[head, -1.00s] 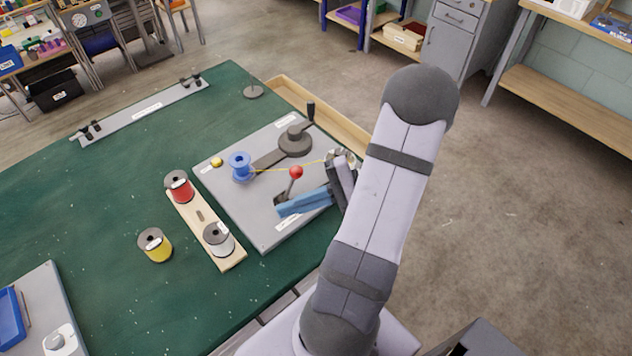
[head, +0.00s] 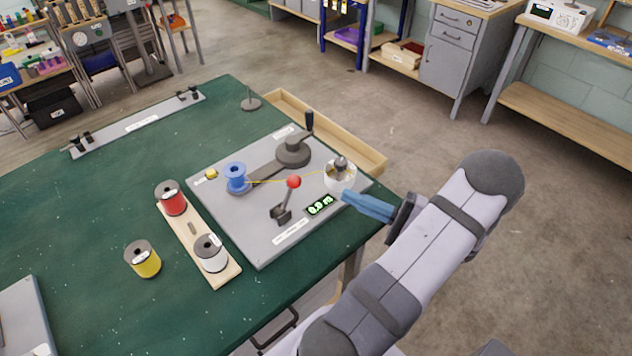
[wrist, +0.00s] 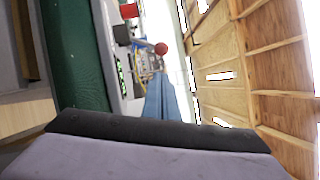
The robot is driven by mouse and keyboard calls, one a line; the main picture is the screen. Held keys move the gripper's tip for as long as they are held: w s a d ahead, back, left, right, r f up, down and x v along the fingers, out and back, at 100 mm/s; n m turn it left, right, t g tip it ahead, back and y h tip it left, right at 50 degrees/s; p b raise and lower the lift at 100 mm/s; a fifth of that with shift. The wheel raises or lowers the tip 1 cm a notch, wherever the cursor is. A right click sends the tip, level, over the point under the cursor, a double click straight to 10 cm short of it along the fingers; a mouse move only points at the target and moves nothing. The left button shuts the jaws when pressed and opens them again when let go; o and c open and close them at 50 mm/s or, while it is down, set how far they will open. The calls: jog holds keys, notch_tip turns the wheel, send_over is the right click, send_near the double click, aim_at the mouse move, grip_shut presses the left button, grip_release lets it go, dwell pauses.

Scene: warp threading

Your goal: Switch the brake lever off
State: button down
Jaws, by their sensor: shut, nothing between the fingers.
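The brake lever (head: 286,199) is a short grey stick with a red ball knob on a dark base, mounted on a grey plate (head: 243,235). It stands tilted, its knob up and toward the right. The red knob (wrist: 161,48) also shows in the wrist view, beyond my fingertips. My gripper (head: 347,197), with blue fingers, is shut and empty. It is right of the lever, apart from it in the head view, near the plate's right edge. A small green-lit display (head: 320,206) sits between the lever and my gripper.
A blue spool (head: 236,177) feeds yellow thread to a silver-topped white drum (head: 340,174) just behind my fingertips. A dark crank (head: 293,152) stands at the back. Red (head: 171,198) and white (head: 210,253) spools stand on a wooden strip at left. A yellow spool (head: 143,259) stands nearby.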

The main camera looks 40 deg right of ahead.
aim_at(296, 178)
jog(key=p+x, duration=0.2)
jog(key=x, duration=0.6)
jog(key=shift+w+a+p, duration=0.1)
jog(key=shift+w+p, duration=0.05)
jog(key=shift+p, duration=0.2)
jog(key=shift+x, duration=0.85)
jog(key=shift+r, duration=0.1)
jog(key=shift+a+r+n+g+p, duration=0.45)
jog(key=shift+a+r+n, duration=0.2)
jog(key=shift+n, duration=0.25)
jog(key=shift+a+r+n+g, duration=0.45)
jog(key=shift+a+r+n, duration=0.25)
jog(key=shift+a+n, duration=0.4)
jog(key=a+r+n+b, duration=0.1)
jog(key=a+b, duration=0.3)
jog(key=a, duration=0.3)
jog(key=shift+n+g+h+b, duration=0.3)
jog(key=shift+n+g+h, duration=0.1)
jog(key=shift+a, duration=0.15)
